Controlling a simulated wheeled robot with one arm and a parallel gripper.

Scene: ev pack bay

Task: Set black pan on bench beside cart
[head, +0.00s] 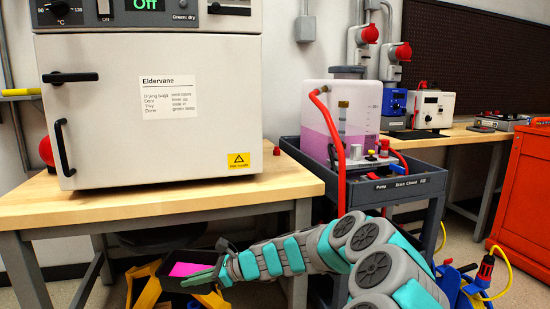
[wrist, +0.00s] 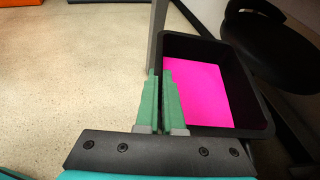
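The black pan (head: 203,255), with bright pink in its bottom, is low beside the front of the left wooden bench (head: 262,193), below its top. In the wrist view the pan (wrist: 252,108) lies just right of the fingers. My gripper (head: 205,278) is at the pan's near side. In the wrist view its green fingers (wrist: 160,100) are close together on the pan's left wall, which runs in between them. The dark cart (head: 425,167) stands right of this bench, carrying a tank of pink liquid (head: 322,135).
A large grey drying oven (head: 110,140) takes up most of the left bench; a bare strip shows in front and right. A second wooden bench (head: 455,135) behind the cart holds power units. A red cabinet (head: 525,200) stands at right. Yellow structures (head: 145,285) are below the pan.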

